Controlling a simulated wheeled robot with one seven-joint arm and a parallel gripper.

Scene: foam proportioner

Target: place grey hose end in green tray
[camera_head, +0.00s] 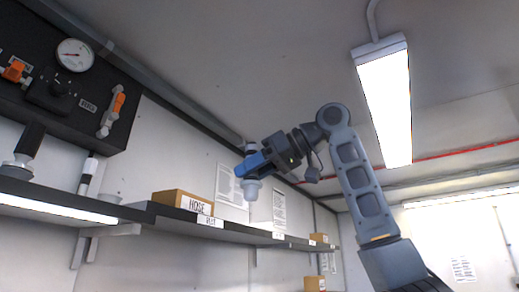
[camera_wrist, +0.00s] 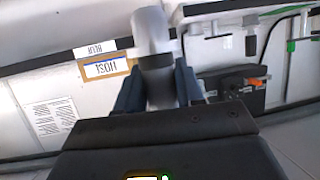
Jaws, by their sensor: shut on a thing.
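The grey hose end (camera_wrist: 152,32) is a pale grey cylinder with a darker band, held between the blue fingers of my gripper (camera_wrist: 159,85) in the wrist view. In the head view my gripper (camera_head: 251,165) is raised in the air in front of the wall, and the pale hose end (camera_head: 251,188) sticks out below the blue fingers. The gripper is shut on it. I cannot make out a green tray in either view.
A wall shelf (camera_head: 240,232) runs along the left, bearing a cardboard box (camera_head: 183,200) marked HOSE. A dark panel (camera_head: 60,95) with a gauge (camera_head: 75,55) and orange-handled valves is at upper left. A ceiling lamp (camera_head: 384,100) hangs to the right.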

